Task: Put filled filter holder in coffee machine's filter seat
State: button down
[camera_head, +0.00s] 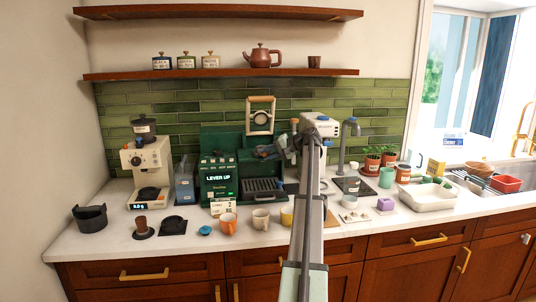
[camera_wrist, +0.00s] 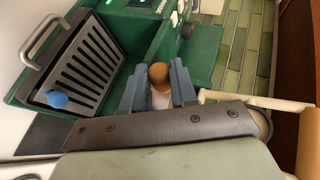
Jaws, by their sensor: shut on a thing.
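The green coffee machine (camera_head: 218,160) stands at the middle of the counter, its display reading "LEVER UP". It also shows in the wrist view (camera_wrist: 150,38), with its slotted drip tray (camera_wrist: 90,60). My gripper (camera_head: 282,148) is in front of the machine's upper right part. In the wrist view its blue fingers (camera_wrist: 158,88) are shut around a round brown handle end with a pale part below, which I take to be the filter holder (camera_wrist: 159,73). The holder's basket and its filling are hidden. I cannot make out the filter seat, or whether the holder touches it.
A wooden-framed lever (camera_head: 261,115) rises above the machine. A cream grinder (camera_head: 147,168) stands left; a white appliance (camera_head: 322,126) is close right of my gripper. Several mugs, including an orange one (camera_head: 228,222), stand along the front counter. A shelf (camera_head: 220,74) runs above.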

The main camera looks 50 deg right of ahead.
jog(key=c, duration=0.8)
grip_release()
jog(key=v, duration=1.3)
jog(key=shift+s+r, duration=0.2)
jog(key=shift+s, duration=0.15)
jog(key=shift+w, duration=0.1)
